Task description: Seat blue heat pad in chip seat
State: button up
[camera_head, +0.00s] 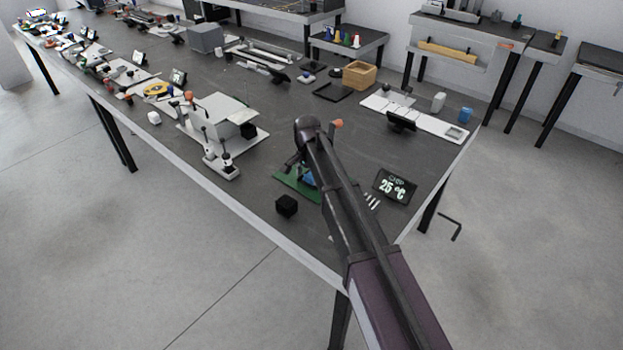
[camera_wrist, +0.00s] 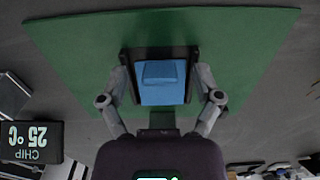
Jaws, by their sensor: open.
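The blue heat pad (camera_wrist: 163,74) shows in the wrist view as a blue block with a raised part, within the outline of a black square frame, apparently the chip seat (camera_wrist: 160,52). Whether the pad is fully down in it I cannot tell. The frame is over a green board (camera_wrist: 75,50). My gripper (camera_wrist: 162,84) is open, its fingers on the left and right of the pad; any contact is unclear. In the head view, a bit of blue (camera_head: 308,178) shows under my gripper above the green board (camera_head: 290,185); my arm hides much of the seat.
A display (camera_head: 395,187) reading "CHIP 25 °C" stands right of the board. A black cube (camera_head: 287,205) sits near the table's front edge. A white fixture (camera_head: 220,120) with lever clamps stands to the left. A white tray (camera_head: 440,125) lies at the back right.

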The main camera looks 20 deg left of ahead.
jog(key=c, duration=1.1)
jog(key=shift+r, duration=0.15)
notch_tip(320, 180, up, 3)
jog(key=p, duration=0.3)
jog(key=shift+r+p, duration=0.2)
jog(key=shift+p, duration=0.15)
jog(key=s+d, duration=0.2)
jog(key=s, duration=0.2)
jog(key=s+d+r+p, duration=0.1)
jog(key=s+d, duration=0.2)
jog(key=s, duration=0.2)
jog(key=s+d, duration=0.3)
jog(key=s, duration=0.1)
jog(key=shift+s+d+r, duration=0.1)
jog(key=shift+s+r, duration=0.05)
jog(key=shift+s, duration=0.25)
